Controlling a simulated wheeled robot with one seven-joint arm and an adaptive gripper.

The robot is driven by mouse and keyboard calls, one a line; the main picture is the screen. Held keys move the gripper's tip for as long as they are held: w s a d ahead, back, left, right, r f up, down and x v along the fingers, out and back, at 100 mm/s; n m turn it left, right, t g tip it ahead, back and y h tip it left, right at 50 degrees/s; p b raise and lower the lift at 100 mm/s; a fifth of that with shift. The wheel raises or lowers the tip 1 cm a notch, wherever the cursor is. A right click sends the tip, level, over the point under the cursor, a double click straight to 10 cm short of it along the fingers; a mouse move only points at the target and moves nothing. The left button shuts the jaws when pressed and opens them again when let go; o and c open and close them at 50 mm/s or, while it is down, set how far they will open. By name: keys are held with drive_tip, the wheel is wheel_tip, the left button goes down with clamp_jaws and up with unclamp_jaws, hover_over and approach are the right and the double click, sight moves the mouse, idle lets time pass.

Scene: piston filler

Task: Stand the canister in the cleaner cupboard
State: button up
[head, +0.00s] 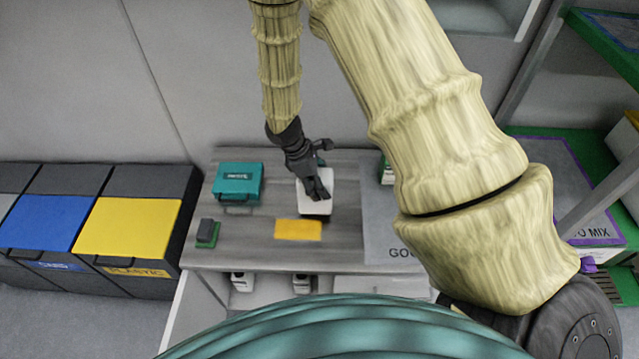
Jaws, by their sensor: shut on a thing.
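A white canister (326,205) is at the middle of the grey worktop, in the head view. My gripper (320,192) comes down over it from above and is shut on it. The fingers hide part of its top. I cannot tell whether its base touches the worktop. Below the worktop's front edge is an open compartment (270,299), which may be the cleaner cupboard; no label on it is readable. Two white containers with dark parts, one at the left (241,283) and one at the right (302,284), show in it.
A teal case (238,184), a small dark block (206,232) and a yellow patch (298,230) are on the worktop (255,255). A grey lettered mat (385,225) lies to the right, partly behind my arm. Bins (130,228) stand left; green shelving (605,45) stands right.

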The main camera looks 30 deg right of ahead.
drive_tip(key=shift+w+d, duration=0.35)
drive_tip(key=shift+w, duration=0.45)
drive_tip(key=shift+f+p, duration=0.55)
drive_tip(key=shift+f, duration=1.25)
drive_tip(key=o, duration=1.8)
drive_tip(key=shift+f, duration=0.1)
